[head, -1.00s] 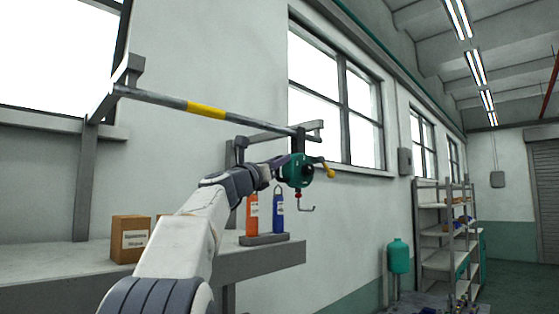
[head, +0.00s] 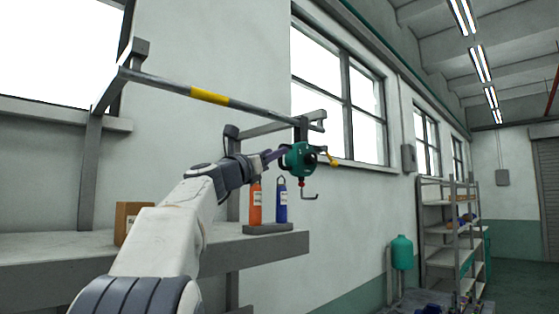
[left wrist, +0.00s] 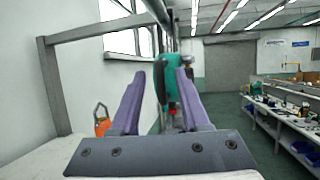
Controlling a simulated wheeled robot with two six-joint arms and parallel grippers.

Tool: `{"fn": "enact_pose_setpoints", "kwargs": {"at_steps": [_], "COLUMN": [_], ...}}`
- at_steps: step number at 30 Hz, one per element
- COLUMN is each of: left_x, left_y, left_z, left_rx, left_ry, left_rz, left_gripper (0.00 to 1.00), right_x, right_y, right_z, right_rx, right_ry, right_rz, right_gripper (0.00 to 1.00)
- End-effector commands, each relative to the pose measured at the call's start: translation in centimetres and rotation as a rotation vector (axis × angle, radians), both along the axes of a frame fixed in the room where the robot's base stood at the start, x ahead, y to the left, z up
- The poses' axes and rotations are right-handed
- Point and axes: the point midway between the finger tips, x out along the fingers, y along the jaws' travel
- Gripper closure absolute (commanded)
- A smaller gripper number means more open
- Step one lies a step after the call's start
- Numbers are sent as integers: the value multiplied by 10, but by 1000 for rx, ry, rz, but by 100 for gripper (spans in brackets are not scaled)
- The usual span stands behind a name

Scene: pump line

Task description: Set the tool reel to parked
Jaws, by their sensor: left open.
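The tool reel is a teal round body (head: 299,158) with a yellow handle on its right and a hook below. It hangs at the right end of a grey rail (head: 262,108), away from the yellow band (head: 209,95) further left. My left gripper (head: 275,156) is at the reel's left side, its purple fingers small in the head view. In the left wrist view the fingers (left wrist: 159,78) are apart, with the reel (left wrist: 166,85) showing between and beyond them. Whether they touch it I cannot tell. My right gripper is not in view.
Below the rail is a grey shelf (head: 60,253) carrying a cardboard box (head: 126,222), an orange bottle (head: 255,205) and a blue bottle (head: 281,203). A metal rack (head: 440,235) and teal tank (head: 401,252) stand right. The air right of the reel is clear.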

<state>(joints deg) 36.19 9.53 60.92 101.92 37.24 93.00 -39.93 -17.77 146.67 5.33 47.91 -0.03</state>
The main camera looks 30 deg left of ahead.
Motion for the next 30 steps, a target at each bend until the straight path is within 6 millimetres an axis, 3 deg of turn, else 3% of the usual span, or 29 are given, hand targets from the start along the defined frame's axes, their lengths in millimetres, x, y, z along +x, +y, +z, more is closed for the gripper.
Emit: {"fn": "enact_pose_setpoints", "kwargs": {"at_steps": [1,3,10,30], "left_x": [-11,-24,-51,-53], "left_y": [1,3,4,2], "left_z": [-11,-16,-23,-25], "left_rx": [2,1,0,6], "left_ry": [-2,-1,0,6], "left_rz": [5,6,4,0], "left_gripper": [54,54,54,54], "right_x": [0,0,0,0], "right_y": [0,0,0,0], "right_z": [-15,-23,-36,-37], "right_rx": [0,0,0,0], "right_ry": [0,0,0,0], "right_rz": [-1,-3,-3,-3], "right_gripper": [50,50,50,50]}}
